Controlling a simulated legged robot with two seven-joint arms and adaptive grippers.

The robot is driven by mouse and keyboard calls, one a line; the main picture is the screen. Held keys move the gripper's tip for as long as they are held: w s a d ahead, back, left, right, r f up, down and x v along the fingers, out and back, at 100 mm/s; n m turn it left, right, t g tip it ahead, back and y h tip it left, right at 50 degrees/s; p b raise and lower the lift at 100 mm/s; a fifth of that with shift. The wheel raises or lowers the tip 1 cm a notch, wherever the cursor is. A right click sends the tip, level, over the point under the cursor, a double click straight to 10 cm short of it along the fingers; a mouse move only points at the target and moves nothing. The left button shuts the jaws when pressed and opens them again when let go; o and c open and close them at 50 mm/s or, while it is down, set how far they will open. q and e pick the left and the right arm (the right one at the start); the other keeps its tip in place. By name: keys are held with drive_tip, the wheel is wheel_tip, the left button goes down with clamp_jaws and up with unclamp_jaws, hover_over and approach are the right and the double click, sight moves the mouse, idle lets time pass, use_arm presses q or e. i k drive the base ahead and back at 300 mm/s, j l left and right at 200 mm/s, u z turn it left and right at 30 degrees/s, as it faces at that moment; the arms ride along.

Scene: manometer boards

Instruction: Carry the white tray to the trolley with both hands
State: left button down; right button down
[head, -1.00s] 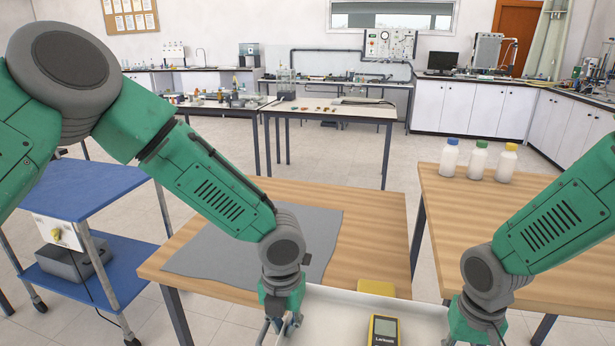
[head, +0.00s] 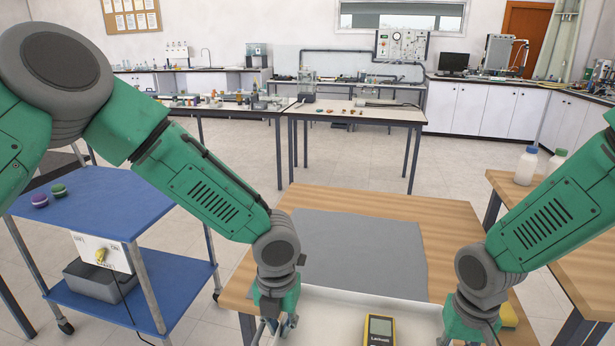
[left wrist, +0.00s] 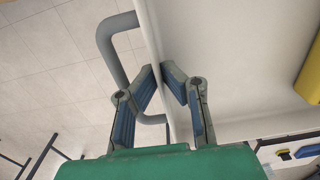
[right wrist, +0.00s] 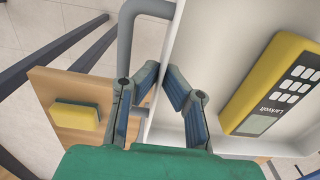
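The white tray (head: 335,315) is at the bottom centre of the head view, partly cut off by the frame. A yellow meter (head: 379,331) lies in it. My left gripper (head: 272,332) is shut on the tray's left wall beside a grey handle (left wrist: 108,40). My right gripper (right wrist: 161,75) is shut on the right wall beside another grey handle (right wrist: 128,30). In both wrist views, the fingers sit on either side of the wall. The blue trolley (head: 105,215) stands left of the wooden table, its top shelf mostly bare.
Purple and green round items (head: 40,200) sit on the trolley's top; a grey bin (head: 100,278) is below. The wooden table (head: 450,235) bears a grey mat (head: 365,255) and a yellow block (head: 508,314). Bottles (head: 526,165) stand on another table. Floor shows between trolley and table.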

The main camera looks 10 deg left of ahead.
sight(117, 206)
drive_tip(key=i+j, duration=0.1)
drive_tip(key=j, duration=1.45)
drive_tip(key=i+j, duration=0.15)
drive_tip(key=j, duration=1.4)
drive_tip(key=i+j, duration=0.15)
drive_tip(key=j, duration=0.2)
drive_tip(key=i+j, duration=0.2)
drive_tip(key=j, duration=0.2)
drive_tip(key=i+j, duration=0.15)
drive_tip(key=j, duration=0.2)
drive_tip(key=i+j, duration=0.15)
drive_tip(key=j, duration=0.2)
drive_tip(key=i+j, duration=0.25)
drive_tip(key=i, duration=0.15)
